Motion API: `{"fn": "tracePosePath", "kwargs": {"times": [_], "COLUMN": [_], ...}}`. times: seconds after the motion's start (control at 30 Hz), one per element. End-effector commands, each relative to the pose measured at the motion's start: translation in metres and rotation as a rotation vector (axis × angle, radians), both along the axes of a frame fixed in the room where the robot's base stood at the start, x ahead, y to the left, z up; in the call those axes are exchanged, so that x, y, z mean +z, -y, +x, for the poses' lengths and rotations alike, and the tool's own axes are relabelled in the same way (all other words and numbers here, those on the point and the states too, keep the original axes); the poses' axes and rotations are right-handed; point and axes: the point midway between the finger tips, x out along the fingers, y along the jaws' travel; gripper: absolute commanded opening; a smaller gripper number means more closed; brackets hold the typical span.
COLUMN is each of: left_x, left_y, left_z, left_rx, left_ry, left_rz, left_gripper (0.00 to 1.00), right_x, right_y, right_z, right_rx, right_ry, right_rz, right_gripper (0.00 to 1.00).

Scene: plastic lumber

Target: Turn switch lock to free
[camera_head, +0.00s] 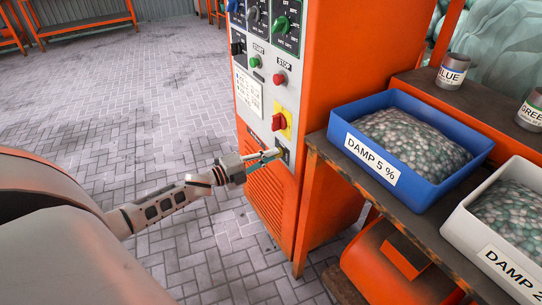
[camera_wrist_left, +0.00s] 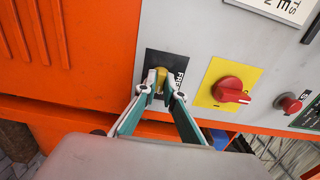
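The switch lock (camera_head: 284,156) is low on the grey front panel of the orange cabinet. In the left wrist view it is a yellow knob (camera_wrist_left: 160,76) on a black plate with white lettering that begins "FRE"; the rest is covered by a finger. My left gripper (camera_head: 277,155) is at the lock, with one fingertip on each side of the knob. In the left wrist view the fingertips (camera_wrist_left: 160,82) close in on the knob with no clear gap. The knob's exact angle is partly hidden. My right gripper is in neither view.
Beside the lock is a red rotary switch on a yellow plate (camera_head: 287,133), with a red stop button (camera_head: 280,79) above. A table at right holds a blue bin (camera_head: 472,160) and a white bin (camera_head: 455,222) of pellets.

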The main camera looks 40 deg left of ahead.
Motion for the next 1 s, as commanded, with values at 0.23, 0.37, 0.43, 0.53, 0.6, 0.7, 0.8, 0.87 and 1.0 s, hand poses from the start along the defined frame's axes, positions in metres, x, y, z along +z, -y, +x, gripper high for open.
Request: {"fn": "tracePosePath", "kwargs": {"times": [0.23, 0.37, 0.43, 0.53, 0.6, 0.7, 0.8, 0.87, 1.0], "left_x": [0.0011, 0.0019, 0.0025, 0.0034, 0.0041, 0.005, 0.0059, 0.0059, 0.0058], "left_y": [0.0009, 0.0009, 0.0008, 0.0009, 0.0013, 0.0011, 0.0016, 0.0015, 0.0016], "left_z": [0.0007, 0.0009, 0.0012, 0.0015, 0.0016, 0.0019, 0.002, 0.0021, 0.0021], "left_rx": [-0.001, 0.0, 0.0, 0.0, -0.001, -0.001, -0.002, -0.002, -0.003], "left_ry": [0.001, -0.004, -0.012, -0.027, -0.043, -0.071, -0.104, -0.126, -0.177], "left_rz": [-0.003, -0.019, -0.036, -0.076, -0.115, -0.187, -0.269, -0.32, -0.443], "left_gripper": [0.0, 0.0, 0.0, 0.0, 0.0, 0.0, 0.0, 0.0, 0.0], "right_x": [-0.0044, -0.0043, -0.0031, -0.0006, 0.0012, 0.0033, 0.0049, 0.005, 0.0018], "right_y": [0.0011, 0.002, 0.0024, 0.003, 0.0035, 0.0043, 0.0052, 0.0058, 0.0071], "right_z": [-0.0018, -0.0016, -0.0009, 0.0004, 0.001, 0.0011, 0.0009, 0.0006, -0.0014], "right_rx": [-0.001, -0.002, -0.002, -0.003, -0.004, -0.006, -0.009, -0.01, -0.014], "right_ry": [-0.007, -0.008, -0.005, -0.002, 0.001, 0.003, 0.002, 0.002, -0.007], "right_rz": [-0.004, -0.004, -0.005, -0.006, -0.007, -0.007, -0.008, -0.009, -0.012], "right_gripper": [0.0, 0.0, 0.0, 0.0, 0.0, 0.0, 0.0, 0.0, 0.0]}}
